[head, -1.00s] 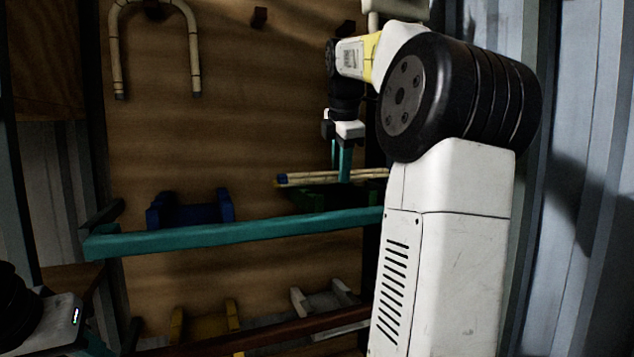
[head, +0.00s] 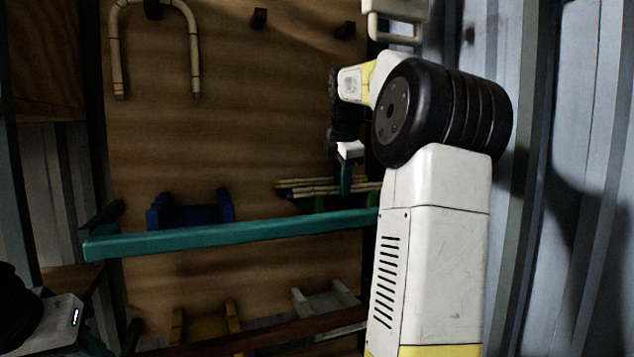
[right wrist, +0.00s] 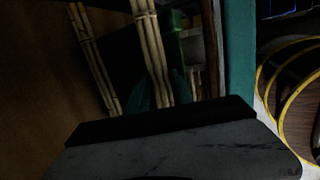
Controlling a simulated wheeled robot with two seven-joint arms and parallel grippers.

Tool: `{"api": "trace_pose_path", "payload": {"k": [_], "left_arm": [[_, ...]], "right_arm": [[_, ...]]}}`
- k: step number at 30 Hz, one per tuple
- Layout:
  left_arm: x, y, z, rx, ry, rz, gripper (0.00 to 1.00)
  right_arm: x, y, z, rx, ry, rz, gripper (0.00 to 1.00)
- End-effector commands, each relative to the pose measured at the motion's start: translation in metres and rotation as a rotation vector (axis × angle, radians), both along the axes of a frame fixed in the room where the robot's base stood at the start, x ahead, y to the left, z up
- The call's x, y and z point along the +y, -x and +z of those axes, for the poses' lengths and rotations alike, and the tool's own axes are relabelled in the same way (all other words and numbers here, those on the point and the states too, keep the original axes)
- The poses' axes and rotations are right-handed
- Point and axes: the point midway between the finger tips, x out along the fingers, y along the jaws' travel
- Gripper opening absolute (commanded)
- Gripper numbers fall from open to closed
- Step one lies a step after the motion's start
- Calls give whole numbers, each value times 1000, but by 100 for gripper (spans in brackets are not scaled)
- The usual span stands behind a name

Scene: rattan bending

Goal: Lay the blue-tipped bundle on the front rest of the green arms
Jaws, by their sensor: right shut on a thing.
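The blue-tipped bundle (head: 310,191) of pale rattan poles lies level at the green arms (head: 321,203), its blue end to the left. My right gripper (head: 346,188) points down and is shut on this bundle. The held bundle (right wrist: 152,50) also runs between the teal fingers in the right wrist view. I cannot tell whether it touches the front rest. A second bundle (head: 291,182) lies behind it, and it shows at the left in the right wrist view (right wrist: 95,65). The teal rail partly hides the arms. My left gripper (head: 97,344) is partly in view, its fingertips cut off.
A teal rail (head: 230,232) crosses in front of the arms. Empty blue arms (head: 190,211) stand to the left, with yellow arms (head: 205,325) and grey arms (head: 330,299) below. A bent rattan piece (head: 155,5) hangs above. A corrugated wall (head: 580,120) is at the right.

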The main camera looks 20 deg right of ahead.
Motion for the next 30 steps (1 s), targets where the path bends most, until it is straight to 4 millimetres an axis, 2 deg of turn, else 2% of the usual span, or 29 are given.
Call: {"api": "trace_pose_path", "payload": {"k": [1,3,4,13,16,20,30], "left_arm": [[0,0,0,0,0,0,36],[0,0,0,0,0,0,36],[0,0,0,0,0,0,36],[0,0,0,0,0,0,36],[0,0,0,0,0,0,36],[0,0,0,0,0,0,36],[0,0,0,0,0,0,36]], "right_arm": [[0,0,0,1,0,0,33],[0,0,0,0,0,0,47],[0,0,0,0,0,0,49],[0,0,1,0,0,0,49],[1,1,7,-3,1,-1,49],[4,9,25,-4,1,-1,49],[15,37,89,-4,0,1,49]]}}
